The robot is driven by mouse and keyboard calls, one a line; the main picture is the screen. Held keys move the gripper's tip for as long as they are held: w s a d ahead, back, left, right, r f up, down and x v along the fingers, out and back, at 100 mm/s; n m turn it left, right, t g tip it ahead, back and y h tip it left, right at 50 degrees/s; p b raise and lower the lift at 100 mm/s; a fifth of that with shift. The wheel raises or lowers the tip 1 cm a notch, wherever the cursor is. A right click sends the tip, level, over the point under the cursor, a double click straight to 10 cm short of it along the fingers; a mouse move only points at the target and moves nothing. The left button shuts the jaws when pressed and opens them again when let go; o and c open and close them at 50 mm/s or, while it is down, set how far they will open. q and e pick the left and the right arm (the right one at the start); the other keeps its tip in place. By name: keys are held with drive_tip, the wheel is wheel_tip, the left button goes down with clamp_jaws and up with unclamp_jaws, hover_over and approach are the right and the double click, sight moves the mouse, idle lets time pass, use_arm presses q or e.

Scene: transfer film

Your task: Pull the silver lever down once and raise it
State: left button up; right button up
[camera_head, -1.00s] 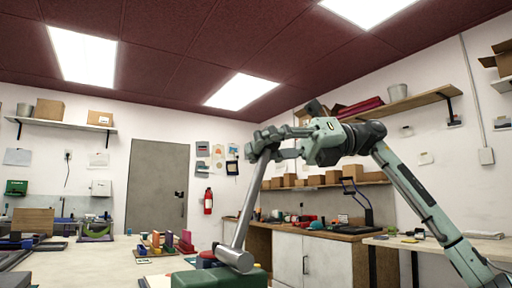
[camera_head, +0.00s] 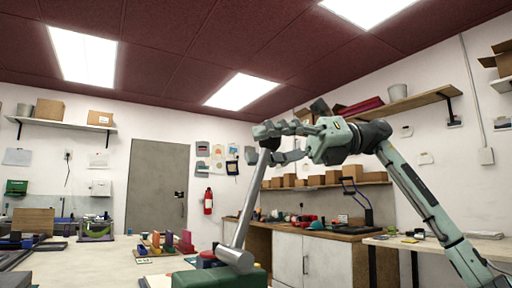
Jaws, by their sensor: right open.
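The silver lever (camera_head: 245,218) is a long metal rod that rises from a thick silver cylinder at its foot and leans slightly right. Its foot sits on a green base (camera_head: 222,278) at the bottom of the view. My right gripper (camera_head: 268,143) is at the top end of the lever, with its fingers on both sides of the rod's tip. The fingers are apart, so it is open. Whether they touch the rod I cannot tell. My left gripper is out of view.
A light worktop (camera_head: 90,262) with several small colored blocks lies to the left. A wooden counter with white cabinets (camera_head: 300,258) and a shelf of boxes stand behind my right arm. A red fire extinguisher (camera_head: 208,202) hangs on the back wall.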

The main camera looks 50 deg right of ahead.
drive_tip(key=v, duration=1)
drive_tip(key=shift+s+d, duration=0.25)
drive_tip(key=shift+d, duration=0.05)
drive_tip(key=shift+c, duration=0.2)
